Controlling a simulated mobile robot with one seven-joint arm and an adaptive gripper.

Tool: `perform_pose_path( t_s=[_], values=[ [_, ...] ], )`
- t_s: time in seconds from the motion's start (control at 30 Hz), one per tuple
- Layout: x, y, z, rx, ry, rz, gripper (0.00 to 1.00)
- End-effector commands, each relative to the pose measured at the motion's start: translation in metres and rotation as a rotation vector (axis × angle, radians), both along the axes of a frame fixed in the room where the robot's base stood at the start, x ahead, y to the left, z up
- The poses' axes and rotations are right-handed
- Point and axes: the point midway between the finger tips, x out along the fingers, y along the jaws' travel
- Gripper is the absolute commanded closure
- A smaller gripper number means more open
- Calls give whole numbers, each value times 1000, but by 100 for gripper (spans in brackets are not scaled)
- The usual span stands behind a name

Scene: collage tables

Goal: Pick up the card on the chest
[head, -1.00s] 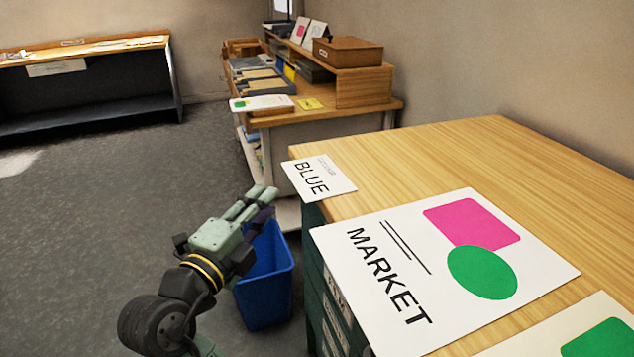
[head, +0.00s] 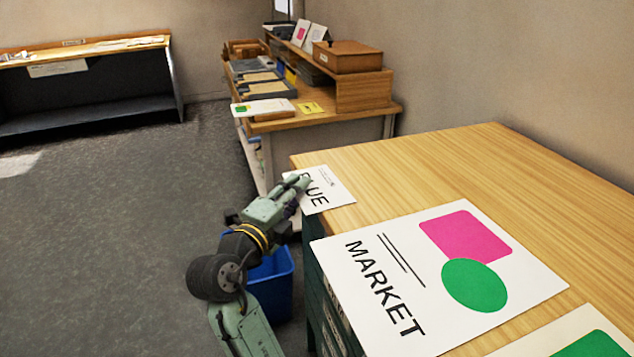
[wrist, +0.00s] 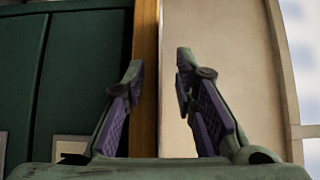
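The chest's dark green side (wrist: 85,70) is on the left there. A pale surface is on the right; I cannot tell whether it is the card.
A large MARKET poster (head: 400,305) lies on the chest to the right, with another sheet (head: 540,345) in the bottom right corner. A blue bin (head: 275,290) stands beside the chest, below my arm. A desk (head: 325,123) with trays is behind. Open floor lies left.

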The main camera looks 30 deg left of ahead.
Motion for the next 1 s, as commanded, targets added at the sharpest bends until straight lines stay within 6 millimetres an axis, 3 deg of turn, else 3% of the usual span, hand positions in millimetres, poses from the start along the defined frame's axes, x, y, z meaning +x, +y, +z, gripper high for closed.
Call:
perform_pose_path(
  t_s=[0.17,0.57,1.0],
  values=[
    [0,0,0,0,0,1,74],
    [0,0,0,0,0,1,100],
    [0,0,1,0,-1,1,100]
  ],
)
